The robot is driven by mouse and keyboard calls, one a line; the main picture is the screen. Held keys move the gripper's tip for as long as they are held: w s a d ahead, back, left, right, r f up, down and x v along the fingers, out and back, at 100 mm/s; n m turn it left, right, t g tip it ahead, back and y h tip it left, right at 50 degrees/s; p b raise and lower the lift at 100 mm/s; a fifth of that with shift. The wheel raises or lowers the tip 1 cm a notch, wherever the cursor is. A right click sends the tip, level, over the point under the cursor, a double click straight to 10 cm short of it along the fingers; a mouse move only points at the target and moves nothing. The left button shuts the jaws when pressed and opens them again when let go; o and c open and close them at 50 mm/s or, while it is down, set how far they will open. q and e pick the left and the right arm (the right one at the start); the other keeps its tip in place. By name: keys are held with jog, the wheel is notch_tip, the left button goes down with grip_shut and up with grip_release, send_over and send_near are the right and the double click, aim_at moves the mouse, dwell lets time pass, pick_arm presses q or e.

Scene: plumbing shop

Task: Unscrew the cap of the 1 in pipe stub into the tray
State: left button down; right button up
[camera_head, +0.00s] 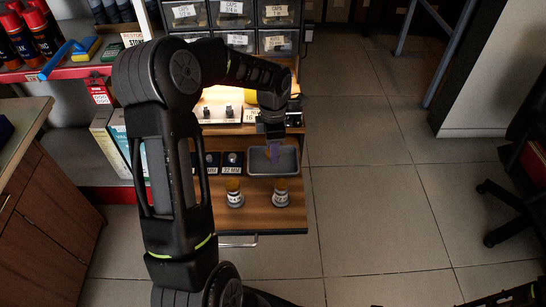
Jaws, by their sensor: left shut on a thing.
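My left gripper (275,152) reaches down from above, over the grey tray (258,170) on the wooden bench. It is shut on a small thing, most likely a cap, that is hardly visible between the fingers. Two upright pipe stubs stand in front of the tray: the left stub (234,193) and the right stub (281,193). The fingertips show just above and behind the right stub; a gap is hard to judge. I cannot read the stub sizes. My right gripper is out of view.
Cap drawers (233,14) stand behind the bench. A lit shelf (220,113) with small fittings lies below them, and size-labelled slots (233,160) lie left of the tray. A red-edged shelf (85,70) is at left, a chair (510,205) at right. The floor between is clear.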

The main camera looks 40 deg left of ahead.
pick_arm(q)
jog(key=shift+f, duration=1.85)
jog(key=shift+f+b, duration=0.15)
jog(key=shift+b, duration=0.25)
jog(key=c, duration=0.9)
grip_release()
jog(key=shift+r+p, duration=0.3)
notch_tip(320, 180, up, 12)
jog(key=shift+f+p, duration=0.1)
jog(key=shift+p, duration=0.5)
